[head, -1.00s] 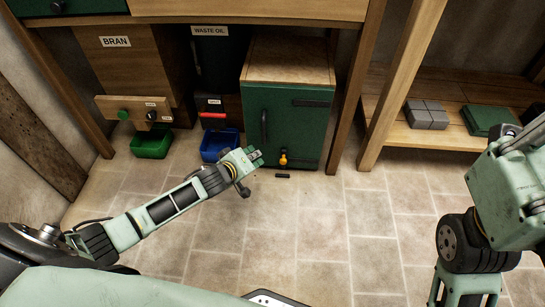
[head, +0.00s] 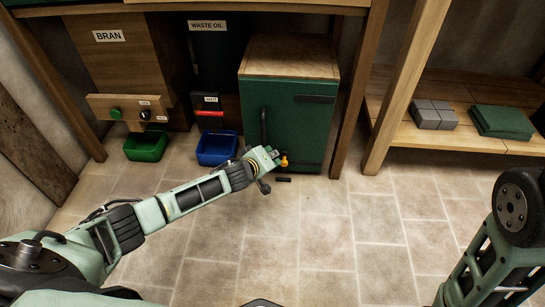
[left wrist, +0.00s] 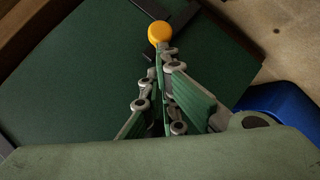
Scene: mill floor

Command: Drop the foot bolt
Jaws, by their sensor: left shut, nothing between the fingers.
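The foot bolt has an orange knob (head: 284,162), low on the green cabinet door (head: 292,118). In the left wrist view the knob (left wrist: 159,32) sits just beyond the fingertips, with a dark fitting behind it. A small black floor piece (head: 283,179) lies below it. My left gripper (head: 275,154) is shut and empty, just left of the knob in the head view. In the left wrist view its fingers (left wrist: 167,52) come together close to the knob; I cannot tell whether they touch it. My right gripper is out of view.
A blue bin (head: 217,149) and a green bin (head: 146,147) stand on the floor to the left. The door handle (head: 264,127) rises above my left gripper. A wooden post (head: 350,110) stands right of the cabinet. The tiled floor (head: 320,230) in front is clear.

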